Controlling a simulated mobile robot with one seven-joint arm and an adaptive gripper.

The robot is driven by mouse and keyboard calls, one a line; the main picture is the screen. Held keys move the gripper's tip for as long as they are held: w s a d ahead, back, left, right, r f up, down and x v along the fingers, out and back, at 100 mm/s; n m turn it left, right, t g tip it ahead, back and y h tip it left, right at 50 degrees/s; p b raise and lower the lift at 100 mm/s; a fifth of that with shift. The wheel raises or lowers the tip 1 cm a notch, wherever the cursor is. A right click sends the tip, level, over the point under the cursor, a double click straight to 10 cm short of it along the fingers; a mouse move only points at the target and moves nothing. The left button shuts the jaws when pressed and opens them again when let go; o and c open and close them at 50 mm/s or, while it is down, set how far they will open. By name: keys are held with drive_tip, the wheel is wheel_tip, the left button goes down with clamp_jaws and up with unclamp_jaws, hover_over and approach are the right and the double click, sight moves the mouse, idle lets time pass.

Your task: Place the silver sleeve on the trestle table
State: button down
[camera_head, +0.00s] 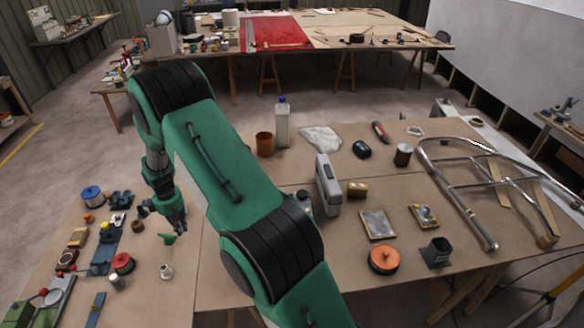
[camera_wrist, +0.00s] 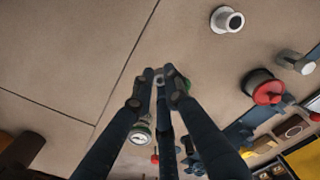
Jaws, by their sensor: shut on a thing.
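My gripper (camera_head: 176,222) is low over the left part of the near wooden table, its fingers pointing down. A green piece (camera_head: 167,238) is close to the fingertips. A pale flanged piece (camera_head: 166,271) lies apart on the board; it also shows in the wrist view (camera_wrist: 228,20).
A red-topped spool (camera_head: 122,263), a blue spool (camera_head: 92,195) and small fittings crowd the left side. A grey case (camera_head: 328,186), an orange disc (camera_head: 384,260) and a tubular frame (camera_head: 478,190) occupy the right. Bare board lies around the flanged piece. A trestle-legged table (camera_head: 351,51) stands behind.

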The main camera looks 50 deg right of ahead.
drive_tip(key=s+d+b, duration=0.2)
drive_tip(key=s+d, duration=0.1)
drive_tip(key=d, duration=1)
drive_tip(key=s+d+b, duration=0.2)
drive_tip(key=d, duration=1.2)
drive_tip(key=shift+m, duration=0.3)
drive_tip(key=shift+s+d+f, duration=0.1)
drive_tip(key=shift+s+f, duration=0.05)
drive_tip(key=shift+f, duration=1.05)
drive_tip(key=shift+s+f, duration=0.1)
drive_tip(key=shift+f, duration=1.05)
drive_tip(key=w+d, duration=0.2)
drive_tip(key=w, duration=0.2)
drive_tip(key=w+d+f+b, duration=0.1)
drive_tip(key=w+d, duration=0.2)
drive_tip(key=w, duration=0.2)
drive_tip(key=w+d, duration=0.2)
drive_tip(key=w, duration=0.3)
drive_tip(key=shift+d+f+b, duration=0.3)
drive_tip(key=shift+d+b, duration=0.05)
drive_tip(key=shift+d, duration=0.05)
drive_tip(key=shift+f+b, duration=0.4)
drive_tip(key=shift+f, duration=1.3)
drive_tip(key=shift+f, duration=0.1)
